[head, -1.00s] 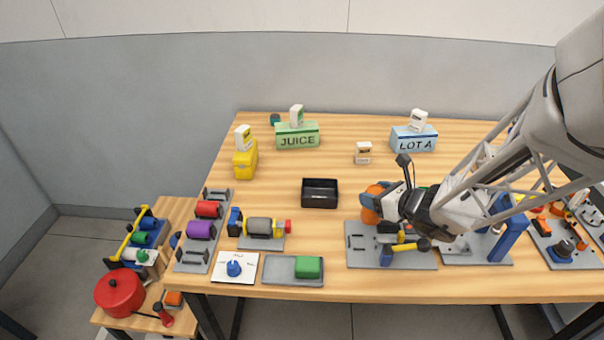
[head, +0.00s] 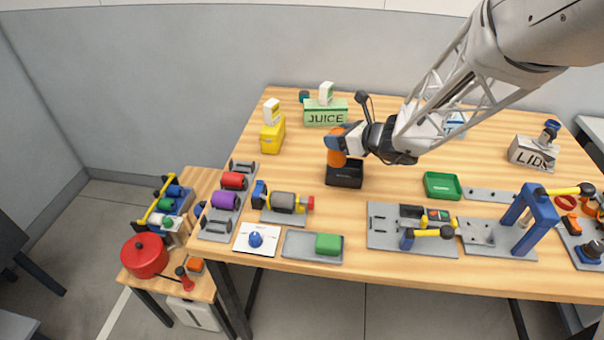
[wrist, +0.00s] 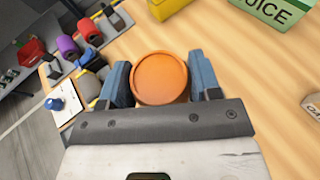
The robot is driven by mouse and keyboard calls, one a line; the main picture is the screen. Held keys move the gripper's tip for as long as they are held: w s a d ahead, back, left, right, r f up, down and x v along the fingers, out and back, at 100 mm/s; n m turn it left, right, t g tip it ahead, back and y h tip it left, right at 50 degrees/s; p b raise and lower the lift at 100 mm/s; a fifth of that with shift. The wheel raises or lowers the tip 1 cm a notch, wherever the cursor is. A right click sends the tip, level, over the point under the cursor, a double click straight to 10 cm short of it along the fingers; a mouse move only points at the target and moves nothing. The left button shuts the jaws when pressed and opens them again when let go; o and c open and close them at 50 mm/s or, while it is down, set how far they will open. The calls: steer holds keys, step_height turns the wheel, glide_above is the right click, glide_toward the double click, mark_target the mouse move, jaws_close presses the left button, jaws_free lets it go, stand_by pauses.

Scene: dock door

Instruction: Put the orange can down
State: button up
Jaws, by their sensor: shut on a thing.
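My gripper (head: 341,142) is shut on the orange can (head: 336,152), and its blue fingers lie on either side of the can. The can is upright, just above or at the black tray (head: 345,179) on the table; whether its base touches the tray is hard to tell. In the wrist view the orange can (wrist: 160,78) shows its round top between the two blue fingers (wrist: 161,84). The tray does not show in the wrist view.
A green JUICE box (head: 325,113) and a yellow container (head: 272,136) stand behind to the left. A green tray (head: 442,186) lies to the right. Fixtures line the front edge, including a motor-like part (head: 284,202). Bare wood lies behind the green tray.

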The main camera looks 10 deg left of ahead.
steer(key=w+a+r+n+g, duration=0.1)
steer(key=w+a+g, duration=0.1)
steer(key=a, duration=0.8)
steer(key=shift+w+r+n+y, duration=0.25)
steer(key=shift+r+n+y, duration=0.05)
steer(key=shift+n+y, duration=0.1)
steer(key=shift+a, duration=0.1)
step_height(320, 180, down, 6)
steer(key=shift+f, duration=0.15)
steer(key=shift+f, duration=1.85)
steer(key=shift+f, duration=0.15)
steer(key=o, duration=1.1)
